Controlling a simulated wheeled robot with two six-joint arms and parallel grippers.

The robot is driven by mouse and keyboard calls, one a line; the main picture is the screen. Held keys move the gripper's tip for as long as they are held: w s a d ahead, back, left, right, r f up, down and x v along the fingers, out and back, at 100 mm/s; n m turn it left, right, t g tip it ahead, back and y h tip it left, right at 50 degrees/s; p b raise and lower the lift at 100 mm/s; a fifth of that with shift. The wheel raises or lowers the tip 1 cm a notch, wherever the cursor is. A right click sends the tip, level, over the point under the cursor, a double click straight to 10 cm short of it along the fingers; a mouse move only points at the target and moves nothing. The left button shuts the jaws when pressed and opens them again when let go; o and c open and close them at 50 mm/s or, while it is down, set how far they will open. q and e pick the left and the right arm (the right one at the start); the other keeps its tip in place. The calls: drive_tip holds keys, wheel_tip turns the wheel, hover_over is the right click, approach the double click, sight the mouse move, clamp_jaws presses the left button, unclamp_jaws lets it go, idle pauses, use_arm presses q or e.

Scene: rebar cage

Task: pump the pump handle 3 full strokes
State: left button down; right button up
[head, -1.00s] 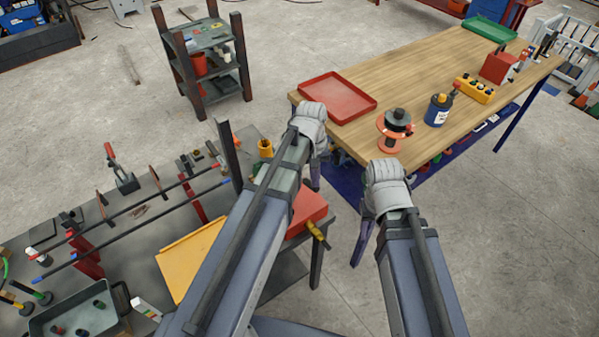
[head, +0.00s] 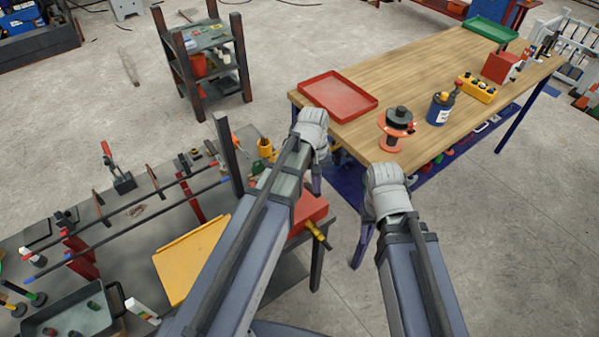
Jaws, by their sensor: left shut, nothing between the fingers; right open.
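No pump handle can be made out for certain. A blue can (head: 438,109) with a yellow cap and a short dark lever with a red end (head: 454,88) stands upright on the wooden table; it may be the pump. My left gripper (head: 316,182) hangs off the table's near left corner, pointing down, shut and empty. My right gripper (head: 369,210) is by the table's front edge, nearer me than the can and apart from it. It is open and empty; its fingers are largely hidden behind its wrist.
The wooden table (head: 440,70) bears a red tray (head: 338,95), an orange spool (head: 396,130), a yellow button box (head: 476,88), a red box (head: 500,67) and a green tray (head: 487,29). A cluttered dark bench with rebar stands at left.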

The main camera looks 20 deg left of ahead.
use_arm(q)
drive_tip(key=shift+f, duration=0.15)
drive_tip(key=shift+d+f+b, duration=0.1)
drive_tip(key=shift+f+b, duration=0.45)
drive_tip(key=shift+b, duration=0.05)
drive_tip(key=shift+f+b, duration=0.35)
drive_tip(key=shift+r, duration=0.2)
drive_tip(key=r+p, duration=0.2)
drive_tip(key=p, duration=0.1)
drive_tip(key=w+a+r+p, duration=0.1)
drive_tip(key=r+p, duration=0.1)
drive_tip(key=r, duration=0.1)
drive_tip(key=a+r+p, duration=0.1)
drive_tip(key=r+p, duration=0.2)
drive_tip(key=shift+w+a+p, duration=0.2)
drive_tip(key=shift+w+p, duration=0.1)
drive_tip(key=shift+w, duration=0.1)
